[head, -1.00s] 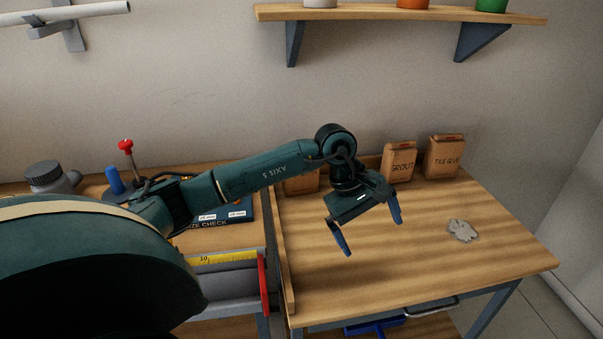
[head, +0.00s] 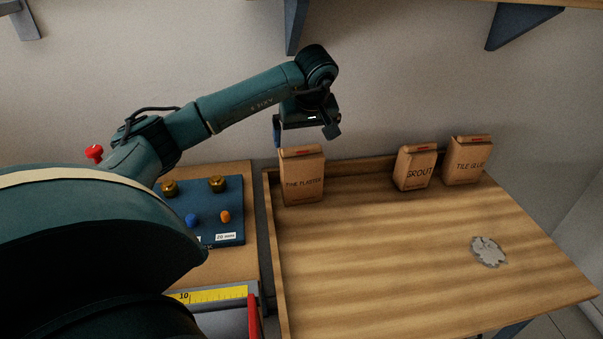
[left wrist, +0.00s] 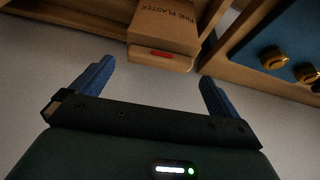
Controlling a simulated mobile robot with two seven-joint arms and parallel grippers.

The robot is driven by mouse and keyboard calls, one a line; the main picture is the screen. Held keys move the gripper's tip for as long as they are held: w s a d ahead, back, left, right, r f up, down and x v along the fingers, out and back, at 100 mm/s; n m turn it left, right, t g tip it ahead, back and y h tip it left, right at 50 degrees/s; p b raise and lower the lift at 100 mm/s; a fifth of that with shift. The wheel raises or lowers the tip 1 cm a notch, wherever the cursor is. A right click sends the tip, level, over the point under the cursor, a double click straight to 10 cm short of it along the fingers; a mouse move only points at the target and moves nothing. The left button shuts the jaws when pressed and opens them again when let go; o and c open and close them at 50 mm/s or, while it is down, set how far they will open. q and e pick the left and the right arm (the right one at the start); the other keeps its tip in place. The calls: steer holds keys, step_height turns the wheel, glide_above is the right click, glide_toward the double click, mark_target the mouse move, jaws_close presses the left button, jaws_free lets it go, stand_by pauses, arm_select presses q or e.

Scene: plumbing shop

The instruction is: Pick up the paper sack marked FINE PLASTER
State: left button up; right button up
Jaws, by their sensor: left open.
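The brown paper sack marked FINE PLASTER (head: 303,178) stands upright at the back left of the wooden bench, near its raised edge. My left gripper (head: 306,136) is open and empty, above and at the back of the sack in the head view. In the left wrist view the sack (left wrist: 164,27) shows beyond the two blue fingers, between them and apart from them, its top with a red mark facing me. The open left gripper (left wrist: 158,80) spans wider than the sack looks there. My right gripper is not in view.
Sacks marked GROUT (head: 415,168) and TILE GLUE (head: 467,161) stand at the back right of the bench (head: 380,270). A grey patch (head: 488,252) lies on its right. A blue board with brass fittings (head: 215,205) lies to the left. The bench middle is clear.

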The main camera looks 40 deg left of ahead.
mark_target(301, 156)
arm_select(q)
steer(key=x, duration=0.9)
steer(key=shift+s+d+f+p, duration=0.1)
steer(key=shift+f+p, duration=0.05)
steer(key=shift+p, duration=0.2)
steer(key=shift+c, duration=0.2)
steer(key=c, duration=1.3)
steer(key=shift+c, duration=0.6)
